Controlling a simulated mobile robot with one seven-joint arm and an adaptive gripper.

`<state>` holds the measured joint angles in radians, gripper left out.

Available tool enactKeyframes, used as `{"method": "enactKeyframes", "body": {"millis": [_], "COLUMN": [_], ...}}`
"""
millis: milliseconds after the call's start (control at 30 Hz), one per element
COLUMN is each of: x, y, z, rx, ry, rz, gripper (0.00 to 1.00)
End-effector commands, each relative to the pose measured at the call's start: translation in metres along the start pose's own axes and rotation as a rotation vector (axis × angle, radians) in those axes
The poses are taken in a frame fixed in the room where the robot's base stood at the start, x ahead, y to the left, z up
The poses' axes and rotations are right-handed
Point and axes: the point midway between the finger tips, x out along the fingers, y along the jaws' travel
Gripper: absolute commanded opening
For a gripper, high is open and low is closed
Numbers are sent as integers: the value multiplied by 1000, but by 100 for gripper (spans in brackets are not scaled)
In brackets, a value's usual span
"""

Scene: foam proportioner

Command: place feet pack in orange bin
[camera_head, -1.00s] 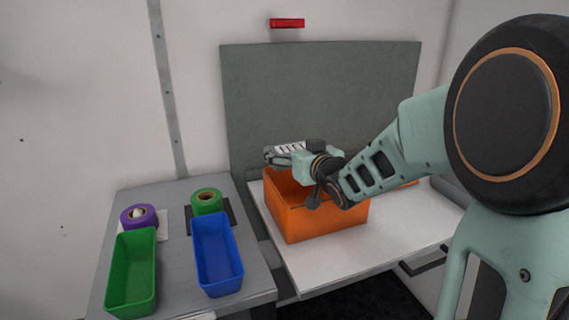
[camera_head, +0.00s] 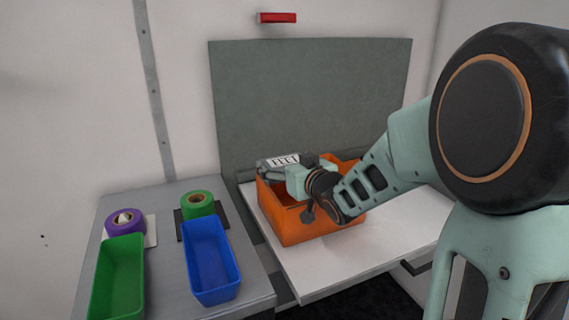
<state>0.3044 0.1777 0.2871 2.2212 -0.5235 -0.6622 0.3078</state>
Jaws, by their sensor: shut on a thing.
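The orange bin (camera_head: 300,226) stands on the white work surface at the centre. My gripper (camera_head: 272,166) is over the back left part of the bin, at about rim height. It is shut on the feet pack (camera_head: 284,160), a small grey-white pack with dark lettering on its label. The pack sits above the bin's opening near the back rim. My gripper and wrist hide part of the bin's inside and some of the pack, so I cannot tell whether the pack touches the bin.
A grey table at left holds a green bin (camera_head: 117,280), a blue bin (camera_head: 211,262), a purple tape roll (camera_head: 125,222) and a green tape roll (camera_head: 198,204). A grey panel (camera_head: 310,100) stands behind the orange bin. The white surface (camera_head: 395,222) is clear at right.

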Motion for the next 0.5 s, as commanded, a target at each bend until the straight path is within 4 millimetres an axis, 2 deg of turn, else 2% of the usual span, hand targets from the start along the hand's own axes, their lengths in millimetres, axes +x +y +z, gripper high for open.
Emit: {"method": "enactKeyframes", "body": {"millis": [33, 67, 167, 500], "x": [1, 1, 0, 0], "y": [0, 0, 0, 0], "z": [3, 3, 2, 0], "rx": [0, 0, 0, 0], "ry": [1, 0, 0, 0], "rz": [0, 0, 0, 0], "gripper": [57, 87, 98, 100]}}
